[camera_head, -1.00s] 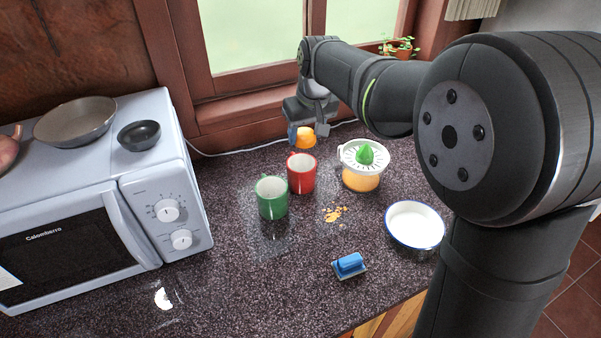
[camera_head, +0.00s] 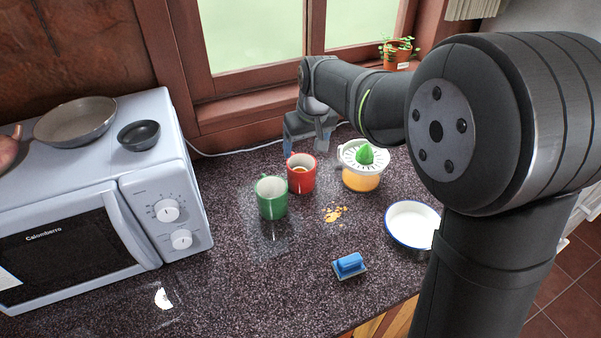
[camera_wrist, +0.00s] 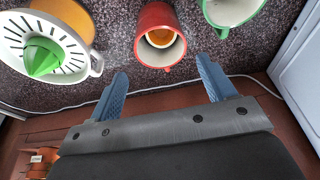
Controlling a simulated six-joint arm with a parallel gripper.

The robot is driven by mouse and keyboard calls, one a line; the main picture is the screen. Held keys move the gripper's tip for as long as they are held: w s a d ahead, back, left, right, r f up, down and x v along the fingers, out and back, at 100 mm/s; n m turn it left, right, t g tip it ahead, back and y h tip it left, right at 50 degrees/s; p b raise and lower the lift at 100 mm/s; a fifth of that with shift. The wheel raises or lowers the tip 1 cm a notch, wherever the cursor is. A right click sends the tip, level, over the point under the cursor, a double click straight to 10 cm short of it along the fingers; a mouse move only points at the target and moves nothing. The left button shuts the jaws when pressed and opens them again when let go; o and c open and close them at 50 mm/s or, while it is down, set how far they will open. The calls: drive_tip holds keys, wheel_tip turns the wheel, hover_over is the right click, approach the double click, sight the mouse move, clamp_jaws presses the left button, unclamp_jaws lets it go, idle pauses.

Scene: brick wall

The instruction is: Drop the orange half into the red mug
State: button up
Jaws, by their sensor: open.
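The red mug (camera_head: 302,180) stands upright on the dark speckled counter, just right of the green mug. It also shows in the wrist view (camera_wrist: 147,18). The orange half (camera_wrist: 160,38) lies inside the red mug, below its rim; a bit of orange shows through the mouth in the head view (camera_head: 299,169). My gripper (camera_head: 302,160) is just behind the red mug, near its rim. In the wrist view my gripper (camera_wrist: 162,78) has its two blue fingers wide apart with nothing between them.
The green mug (camera_head: 272,199) stands close at the left. A juicer (camera_head: 361,178) with a green cone is at the right. Orange crumbs (camera_head: 334,214), a white bowl (camera_head: 413,222) and a blue sponge or brush (camera_head: 349,264) are nearer. A microwave (camera_head: 90,215) fills the left; a window is behind.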

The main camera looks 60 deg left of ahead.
drive_tip(key=v, duration=1.7)
drive_tip(key=shift+r, duration=0.25)
drive_tip(key=x, duration=1.6)
drive_tip(key=shift+a+f, duration=0.15)
